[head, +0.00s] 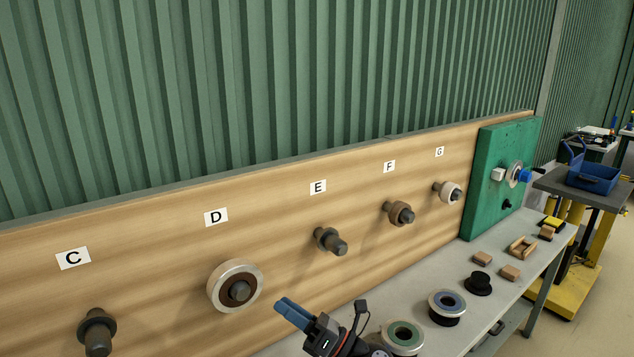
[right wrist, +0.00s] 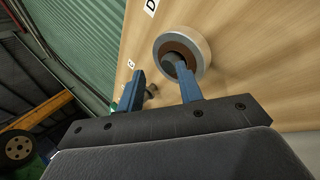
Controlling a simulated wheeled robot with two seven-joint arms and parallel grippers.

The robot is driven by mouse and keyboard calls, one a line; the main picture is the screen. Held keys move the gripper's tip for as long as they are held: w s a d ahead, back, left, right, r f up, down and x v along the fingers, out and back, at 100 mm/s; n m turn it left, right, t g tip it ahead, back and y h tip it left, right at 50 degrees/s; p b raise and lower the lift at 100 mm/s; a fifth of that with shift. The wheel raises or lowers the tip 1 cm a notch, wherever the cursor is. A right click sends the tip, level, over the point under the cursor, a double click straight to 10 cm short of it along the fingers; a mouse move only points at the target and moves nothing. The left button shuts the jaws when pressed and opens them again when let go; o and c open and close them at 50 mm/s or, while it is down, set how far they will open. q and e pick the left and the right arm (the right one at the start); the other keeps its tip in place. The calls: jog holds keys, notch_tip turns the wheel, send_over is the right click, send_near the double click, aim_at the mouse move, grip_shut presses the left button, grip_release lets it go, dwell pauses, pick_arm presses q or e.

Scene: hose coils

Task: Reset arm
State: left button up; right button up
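My right gripper (head: 287,310) is in front of the wooden board, below and right of the D label. In the right wrist view its two blue fingers (right wrist: 160,77) stand apart, with nothing visible between them. A silver-rimmed coil with a brown core (head: 216,289) hangs on the peg under D. This coil also shows in the right wrist view (right wrist: 205,50), just beyond the fingers; I cannot tell whether they touch it. My left gripper is not in view.
The board (head: 300,235) carries peg C (head: 97,335), bare peg E (head: 328,240), a brown ring at F (head: 401,213) and a white ring at G (head: 447,191). The bench holds a green-cored coil (head: 403,336), a blue-cored coil (head: 447,303) and a black spool (head: 478,284). A green panel (head: 485,190) stands beyond.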

jog(key=w+d+f+m+t+h, duration=0.25)
jog(key=d+m+t+h, duration=0.9)
jog(key=m, duration=0.75)
jog(key=s+d+f+m+g+h, duration=0.2)
jog(key=d+f+m+g+h, duration=0.1)
jog(key=d+f+m+h, duration=0.25)
jog(key=s+d+f+m+g+h, duration=0.2)
jog(key=s+d+f+m+h, duration=0.15)
jog(key=f+m, duration=0.3)
jog(key=s+d+f+m+g, duration=0.35)
jog(key=s+f+g, duration=0.35)
jog(key=s, duration=0.5)
jog(key=s+d+f+m+g, duration=0.3)
jog(key=s+f+m+g, duration=0.2)
jog(key=s+f, duration=0.5)
notch_tip(320, 180, down, 24)
jog(key=a+g, duration=0.2)
jog(key=s+f, duration=0.3)
jog(key=f, duration=0.7)
jog(key=s+a+f, duration=0.1)
jog(key=s+f, duration=0.3)
jog(key=f, duration=0.5)
jog(key=shift+f, duration=0.35)
jog(key=shift+o, duration=0.2)
jog(key=shift+n+g+y, duration=0.25)
